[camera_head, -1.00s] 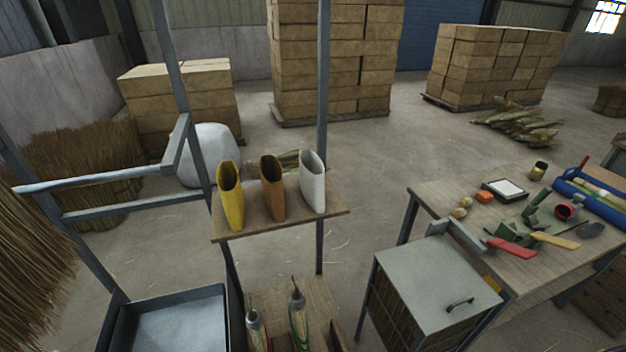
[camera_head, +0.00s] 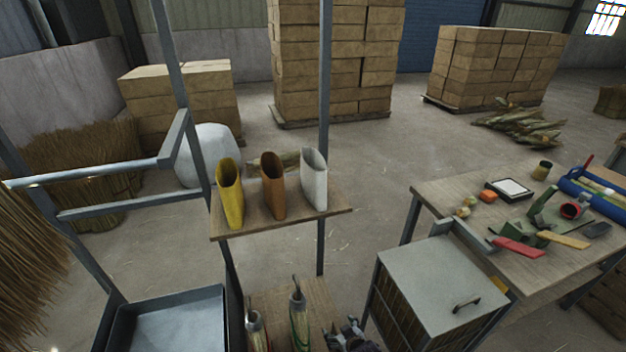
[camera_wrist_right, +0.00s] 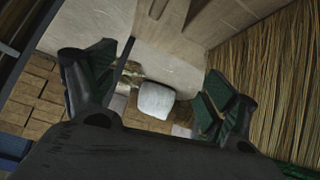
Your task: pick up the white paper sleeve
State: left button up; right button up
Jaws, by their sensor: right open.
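The white paper sleeve (camera_head: 314,182) stands upright, open end up, at the right end of a small wooden shelf (camera_head: 290,225). An orange-brown sleeve (camera_head: 272,187) and a yellow sleeve (camera_head: 230,195) stand to its left. My right gripper (camera_head: 350,336) shows at the bottom edge of the head view, below and apart from the white sleeve. In the right wrist view its two fingers are spread and empty (camera_wrist_right: 157,92). A rounded white shape (camera_wrist_right: 156,100) lies beyond them; it looks like the floor sack, but I cannot be sure. My left gripper is out of view.
A metal post (camera_head: 324,100) rises just behind the white sleeve. Below the shelf stand two tools or bottles (camera_head: 299,318). A grey-topped cabinet (camera_head: 440,275) and a cluttered workbench (camera_head: 440,200) are at right. A bristle bundle (camera_head: 30,240) hangs at left.

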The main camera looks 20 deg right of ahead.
jog(key=w+r+t, duration=0.2)
jog(key=w+r, duration=0.2)
jog(key=r, duration=0.4)
jog(key=w+a+r+t+b, duration=0.1)
jog(key=w+r, duration=0.3)
jog(key=r, duration=0.3)
jog(key=w+r+t, duration=0.2)
jog(key=w+r, duration=0.2)
jog(key=r, duration=0.4)
notch_tip(320, 180, up, 27)
jog(key=m+t, duration=0.2)
jog(key=t, duration=0.1)
jog(key=shift+s+d+r+t, duration=0.15)
jog(key=shift+s+t, duration=0.25)
jog(key=shift+w, duration=0.2)
